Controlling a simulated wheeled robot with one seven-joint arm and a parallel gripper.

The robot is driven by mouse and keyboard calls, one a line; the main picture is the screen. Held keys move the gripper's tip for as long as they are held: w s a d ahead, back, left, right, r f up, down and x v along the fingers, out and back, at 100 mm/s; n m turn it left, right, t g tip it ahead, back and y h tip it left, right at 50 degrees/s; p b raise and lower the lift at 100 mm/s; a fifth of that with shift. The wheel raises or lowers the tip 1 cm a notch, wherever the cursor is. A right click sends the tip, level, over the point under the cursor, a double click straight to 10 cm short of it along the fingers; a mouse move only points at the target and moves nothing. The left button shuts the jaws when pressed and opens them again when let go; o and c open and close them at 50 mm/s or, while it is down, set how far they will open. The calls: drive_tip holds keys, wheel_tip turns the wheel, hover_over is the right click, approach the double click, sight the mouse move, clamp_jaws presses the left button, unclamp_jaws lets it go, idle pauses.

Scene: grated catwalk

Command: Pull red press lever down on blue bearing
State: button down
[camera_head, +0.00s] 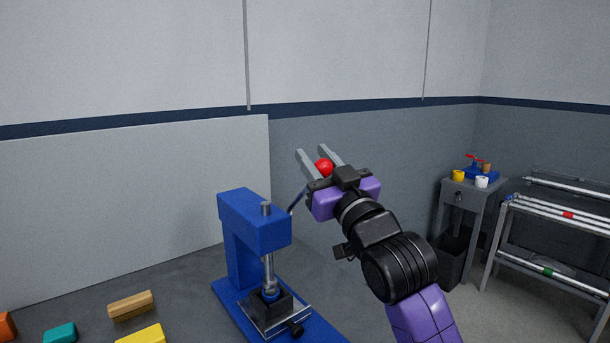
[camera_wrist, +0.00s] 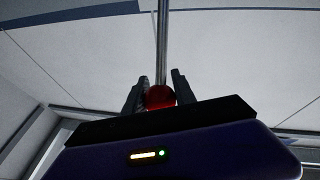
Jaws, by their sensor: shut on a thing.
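The blue press (camera_head: 255,235) stands on the grey table in the head view. Its lever (camera_head: 296,200) slopes up to the right from the press head to a red ball knob (camera_head: 323,166). My gripper (camera_head: 321,154) is shut on the red knob, which sits between the two fingers. In the wrist view the red knob (camera_wrist: 160,97) shows between the fingers, with the lever rod (camera_wrist: 162,45) running up from it. The ram (camera_head: 268,245) comes down to a blue bearing (camera_head: 270,295) on the dark block; the two look close, but contact is unclear.
Coloured blocks, including a wooden one (camera_head: 130,305) and a yellow one (camera_head: 142,334), lie at the front left. A pale panel (camera_head: 130,205) stands behind the table. A side cabinet (camera_head: 470,200) with cups and a pipe rack (camera_head: 555,235) stand at the right.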

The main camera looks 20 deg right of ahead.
drive_tip(key=s+d+f+m+t+h+b, duration=0.1)
drive_tip(key=s+d+f+m+t+b, duration=0.1)
drive_tip(key=s+f+t+b, duration=0.2)
drive_tip(key=s+f+b, duration=0.3)
drive_tip(key=f+b, duration=0.4)
drive_tip(key=b, duration=0.3)
drive_tip(key=shift+s+d+t, duration=0.3)
drive_tip(key=shift+s+d, duration=0.05)
drive_tip(key=shift+d, duration=0.1)
drive_tip(key=c, duration=1)
unclamp_jaws()
drive_tip(key=shift+s, duration=0.1)
drive_tip(key=shift+c, duration=0.2)
drive_tip(key=shift+f, duration=0.1)
